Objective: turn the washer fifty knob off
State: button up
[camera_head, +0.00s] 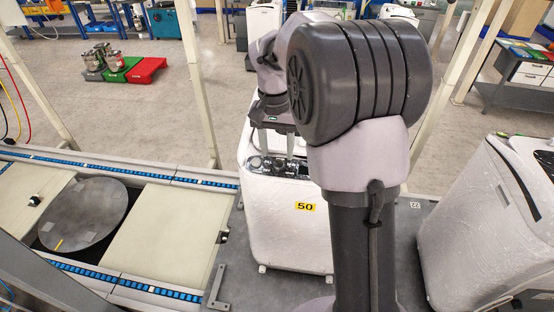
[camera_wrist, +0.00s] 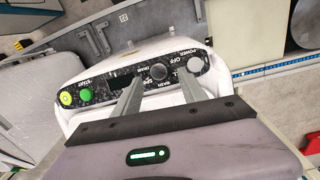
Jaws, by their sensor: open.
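The washer (camera_head: 290,235) is a white machine with a yellow label reading 50, standing at centre in the head view. Its dark speckled control panel (camera_wrist: 105,87) shows in the wrist view, with a round dark knob (camera_wrist: 158,72) among small labels, including OFF. Which way the knob points is too small to tell. My gripper (camera_wrist: 160,77) is open, its two grey fingers pointing at the panel, one on each side of the knob in the picture. Contact cannot be told. In the head view my gripper (camera_head: 277,153) is over the panel, partly behind my arm.
The panel also has a pale power knob (camera_wrist: 194,64) close by the right finger, a green button (camera_wrist: 86,94) and a yellow-ringed button (camera_wrist: 67,98). Another white machine (camera_head: 480,225) stands at right. A conveyor frame (camera_head: 165,235) is at left. Open floor lies behind.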

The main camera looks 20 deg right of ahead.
aim_at(278, 162)
jog(key=shift+d+f, duration=0.1)
jog(key=shift+f, duration=1.85)
jog(key=shift+s, duration=0.1)
jog(key=shift+c, duration=0.2)
grip_shut()
